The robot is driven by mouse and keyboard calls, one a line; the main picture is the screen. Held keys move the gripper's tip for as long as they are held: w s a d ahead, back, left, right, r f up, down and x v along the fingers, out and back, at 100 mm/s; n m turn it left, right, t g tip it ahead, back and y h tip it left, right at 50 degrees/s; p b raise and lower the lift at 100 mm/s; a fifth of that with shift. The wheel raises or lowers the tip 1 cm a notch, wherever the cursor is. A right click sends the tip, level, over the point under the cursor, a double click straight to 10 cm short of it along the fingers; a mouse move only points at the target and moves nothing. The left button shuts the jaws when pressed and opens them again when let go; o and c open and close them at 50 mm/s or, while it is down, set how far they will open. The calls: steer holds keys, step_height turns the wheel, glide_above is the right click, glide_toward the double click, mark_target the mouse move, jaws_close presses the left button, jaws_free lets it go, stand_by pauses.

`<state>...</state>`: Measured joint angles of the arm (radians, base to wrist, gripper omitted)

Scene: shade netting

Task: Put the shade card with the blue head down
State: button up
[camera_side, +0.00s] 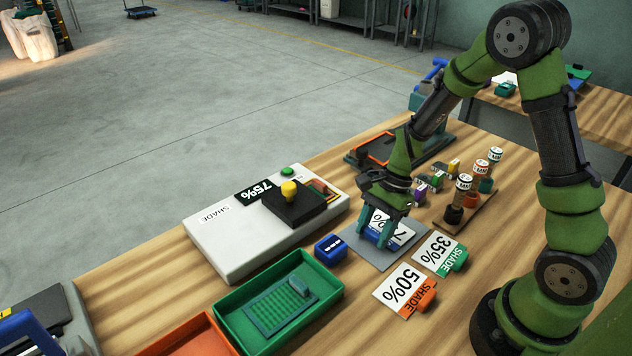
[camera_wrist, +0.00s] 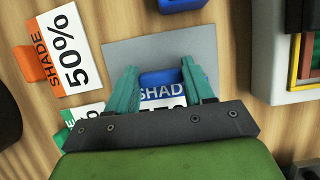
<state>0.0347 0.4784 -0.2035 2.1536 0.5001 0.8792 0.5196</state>
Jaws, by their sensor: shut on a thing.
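The shade card with the blue head (camera_side: 391,221) is white with dark print, partly hidden by my fingers. Its blue head (camera_wrist: 158,79) sits between the two teal fingers of my gripper (camera_side: 377,236), which are shut on it. In the wrist view my gripper (camera_wrist: 160,72) covers most of the card's white part, and "SHAD" shows on it. The card is over a plain grey mat (camera_side: 357,254); I cannot tell whether it touches the mat. The grey mat also shows in the wrist view (camera_wrist: 150,48).
A 35% card with green head (camera_side: 437,251) and a 50% card with orange head (camera_side: 403,290) lie close by. A blue block (camera_side: 331,249), a green tray (camera_side: 228,318) and a white machine (camera_side: 225,242) stand left. A rack of stamps (camera_side: 465,215) stands right.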

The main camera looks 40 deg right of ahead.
steer(key=shift+f, duration=0.1)
steer(key=o, duration=1)
steer(key=v, duration=1.1)
steer(key=s+a+r+n+t+h, duration=0.1)
steer(key=s+a+r+n+t, duration=0.2)
steer(key=s+r+n, duration=0.2)
steer(key=s+a+r+n+t+h, duration=0.1)
steer(key=s+a+r+n+t, duration=0.3)
steer(key=r+n, duration=0.4)
steer(key=shift+s+r+n, duration=0.3)
steer(key=shift+s+n, duration=0.15)
steer(key=shift+n, duration=0.05)
